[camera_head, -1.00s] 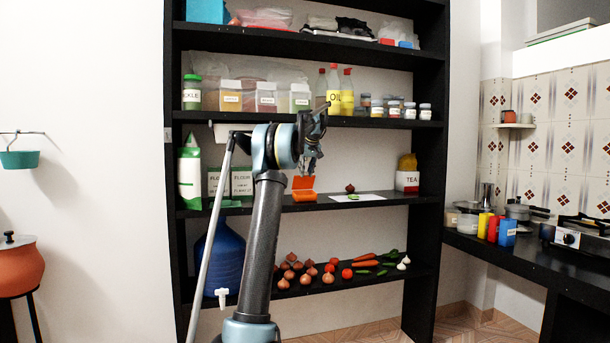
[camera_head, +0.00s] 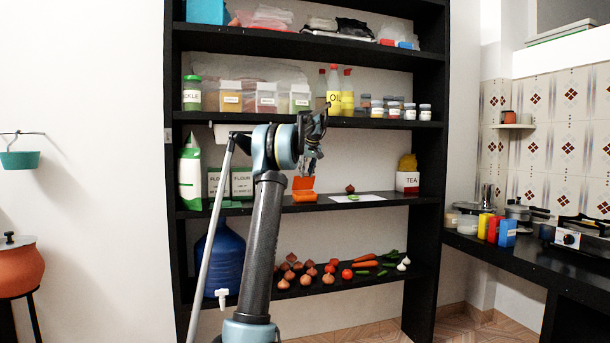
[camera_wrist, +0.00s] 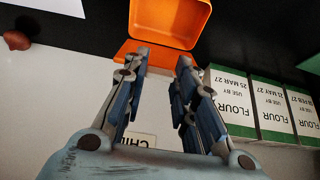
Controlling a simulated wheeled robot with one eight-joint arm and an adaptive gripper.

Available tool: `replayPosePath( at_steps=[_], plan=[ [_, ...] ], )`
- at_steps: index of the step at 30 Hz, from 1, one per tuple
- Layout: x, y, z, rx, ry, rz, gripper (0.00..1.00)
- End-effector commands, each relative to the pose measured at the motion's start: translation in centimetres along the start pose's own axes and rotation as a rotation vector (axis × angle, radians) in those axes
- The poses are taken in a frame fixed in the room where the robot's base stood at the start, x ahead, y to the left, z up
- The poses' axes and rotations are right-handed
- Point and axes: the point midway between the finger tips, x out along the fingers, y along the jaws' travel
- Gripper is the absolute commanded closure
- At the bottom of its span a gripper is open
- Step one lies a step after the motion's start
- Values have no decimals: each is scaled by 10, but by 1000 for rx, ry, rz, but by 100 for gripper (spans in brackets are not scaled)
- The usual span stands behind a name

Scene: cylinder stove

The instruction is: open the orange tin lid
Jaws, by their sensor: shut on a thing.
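The orange tin (camera_head: 304,196) stands on the middle shelf, and its lid (camera_head: 303,183) is raised upright at the back. In the wrist view the tin's open inside (camera_wrist: 170,18) shows at the top, and the lid (camera_wrist: 158,58) lies below it, between my fingertips. My gripper (camera_wrist: 160,62) is shut on the lid, with one finger at each side of it. The fingers partly hide the lid's edges. In the head view my gripper (camera_head: 312,160) hangs down just above the tin.
The flour packets (camera_wrist: 268,105) stand close beside my fingers. A white sheet (camera_head: 366,197) with vegetables lies right of the tin, and a tea box (camera_head: 407,181) stands farther right. The shelf above (camera_head: 370,123) carries jars and bottles. Onions and other vegetables (camera_head: 340,272) lie on the shelf below.

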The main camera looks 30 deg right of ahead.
Motion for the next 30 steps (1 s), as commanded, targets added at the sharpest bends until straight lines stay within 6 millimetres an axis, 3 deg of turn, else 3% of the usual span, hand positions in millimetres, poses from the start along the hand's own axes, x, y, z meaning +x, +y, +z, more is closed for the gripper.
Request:
replayPosePath(
  at_steps=[9,10,12,23,30],
  plan=[
    [0,0,0,0,0,0,100],
    [0,0,0,0,0,0,68],
    [0,0,0,0,0,0,53],
    [-1,0,0,0,0,0,53],
    [-28,0,0,0,0,0,53]
  ],
)
